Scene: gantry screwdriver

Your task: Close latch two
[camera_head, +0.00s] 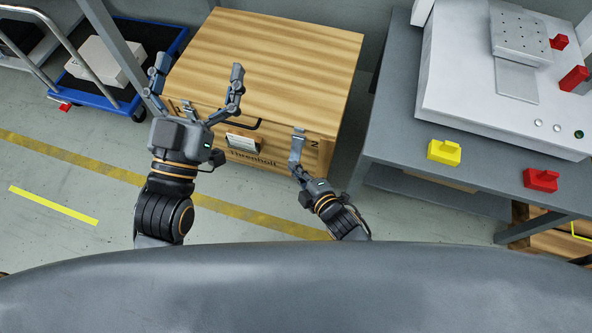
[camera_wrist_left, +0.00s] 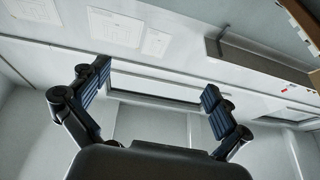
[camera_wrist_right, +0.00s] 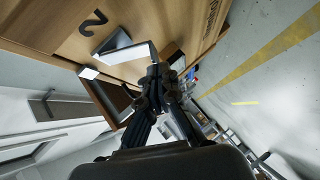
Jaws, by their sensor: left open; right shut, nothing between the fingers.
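The wooden crate (camera_head: 270,60) stands in the middle of the head view with its lid down. Latch two, a grey metal strap (camera_head: 297,148), is on the crate's front at right, beside a "2" mark; its plate (camera_wrist_right: 138,53) juts out from the wood in the right wrist view. My right gripper (camera_head: 299,172) is shut and empty at the latch's lower end. In the right wrist view its fingertips (camera_wrist_right: 160,74) are beside the plate; I cannot tell whether they touch. My left gripper (camera_head: 198,80) is open and empty, raised before the crate's left front.
Another metal latch (camera_head: 188,109) is at the crate's left front, and a dark handle (camera_head: 245,124) is between the latches. A grey workbench (camera_head: 400,135) stands close on the right, with a yellow block (camera_head: 444,152). A blue cart (camera_head: 121,106) is at left.

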